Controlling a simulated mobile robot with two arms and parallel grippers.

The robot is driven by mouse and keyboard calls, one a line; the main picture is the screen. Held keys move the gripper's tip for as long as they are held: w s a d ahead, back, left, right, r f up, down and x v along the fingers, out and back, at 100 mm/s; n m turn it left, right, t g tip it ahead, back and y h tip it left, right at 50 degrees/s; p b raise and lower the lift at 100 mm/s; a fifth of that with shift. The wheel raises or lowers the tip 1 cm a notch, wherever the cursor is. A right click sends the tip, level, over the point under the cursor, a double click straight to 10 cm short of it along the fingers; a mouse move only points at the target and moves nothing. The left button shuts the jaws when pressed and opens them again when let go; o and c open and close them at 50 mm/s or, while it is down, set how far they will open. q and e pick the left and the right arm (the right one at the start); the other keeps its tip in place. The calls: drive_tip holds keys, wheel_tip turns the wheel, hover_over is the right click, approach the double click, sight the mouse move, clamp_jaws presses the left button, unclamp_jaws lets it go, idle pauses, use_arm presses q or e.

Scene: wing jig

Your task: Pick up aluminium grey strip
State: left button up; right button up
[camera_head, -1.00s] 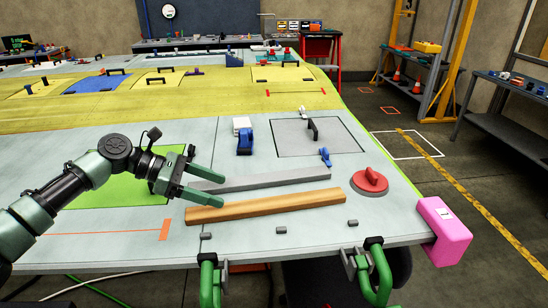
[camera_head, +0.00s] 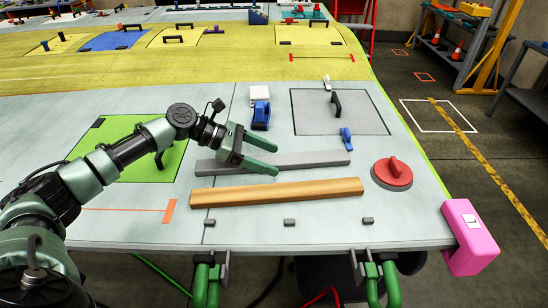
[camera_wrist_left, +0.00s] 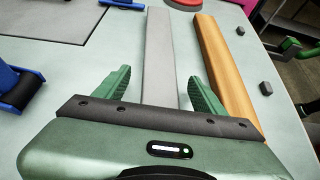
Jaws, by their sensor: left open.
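The aluminium grey strip (camera_head: 310,158) lies flat on the pale wing panel, behind a wooden strip (camera_head: 280,192). My left gripper (camera_head: 276,158) is open above the left part of the grey strip. In the left wrist view the grey strip (camera_wrist_left: 160,60) runs away from me between the two green fingers (camera_wrist_left: 158,88), with a gap on each side. The wooden strip (camera_wrist_left: 225,70) lies just outside the right finger there. The strip's near end is hidden behind the gripper body in the wrist view. My right gripper is not in view.
A red suction-type handle (camera_head: 392,172) stands right of the strips. A blue clamp tool (camera_head: 260,116) and a small blue clamp (camera_head: 346,138) stand behind them. Small grey blocks (camera_head: 289,222) line the front edge. A pink block (camera_head: 468,236) is at the corner.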

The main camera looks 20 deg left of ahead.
use_arm(q)
drive_tip(key=shift+d+f, duration=0.1)
clamp_jaws()
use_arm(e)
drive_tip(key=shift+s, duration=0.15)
use_arm(q)
drive_tip(key=shift+r, duration=0.2)
